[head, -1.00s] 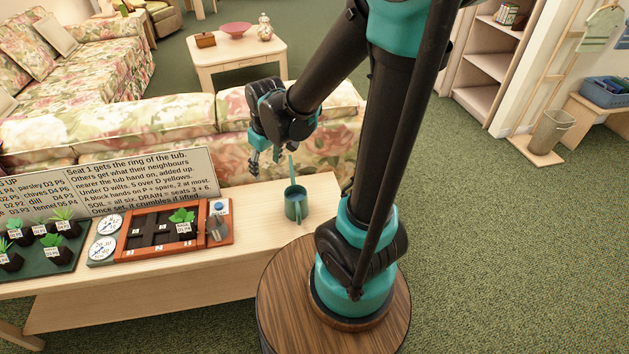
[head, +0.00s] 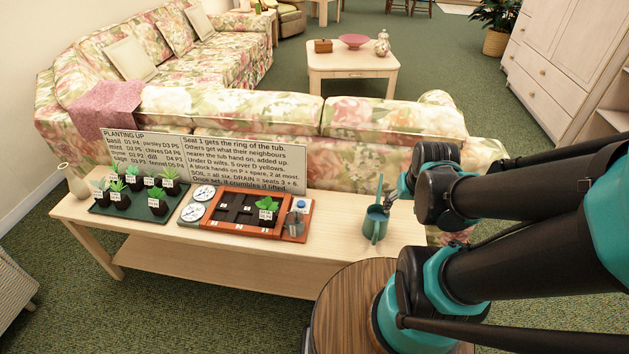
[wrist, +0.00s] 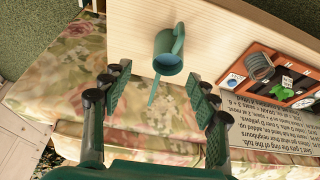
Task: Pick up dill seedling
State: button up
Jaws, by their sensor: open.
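Several small green seedlings in black pots with white labels stand on a dark green tray (head: 101,208) at the table's left; the labels are too small to read, so I cannot tell which is dill. Another seedling (head: 267,205) sits in the red-orange planter tub (head: 240,231); it also shows in the wrist view (wrist: 286,83). My gripper (head: 388,196) is open and empty, above the right end of the table near the teal watering can (head: 375,228). In the wrist view its fingers (wrist: 161,88) are spread wide, with the can (wrist: 168,64) beyond them.
The light wood table (head: 330,235) carries two dials, a sign (head: 245,160) behind the tub, and a pale vase (head: 74,184) at the left end. A floral sofa (head: 390,118) stands behind. A round wooden stand (head: 335,310) is in front, at right.

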aim_at(171, 187)
jog(key=u, duration=1.6)
jog(key=i+j+z, duration=0.15)
jog(key=j, duration=0.15)
jog(key=i+j+z, duration=0.15)
jog(key=j, duration=0.2)
jog(key=i+j+z, duration=0.1)
jog(key=j, duration=0.25)
jog(key=i+j+z, duration=0.15)
jog(key=j, duration=0.25)
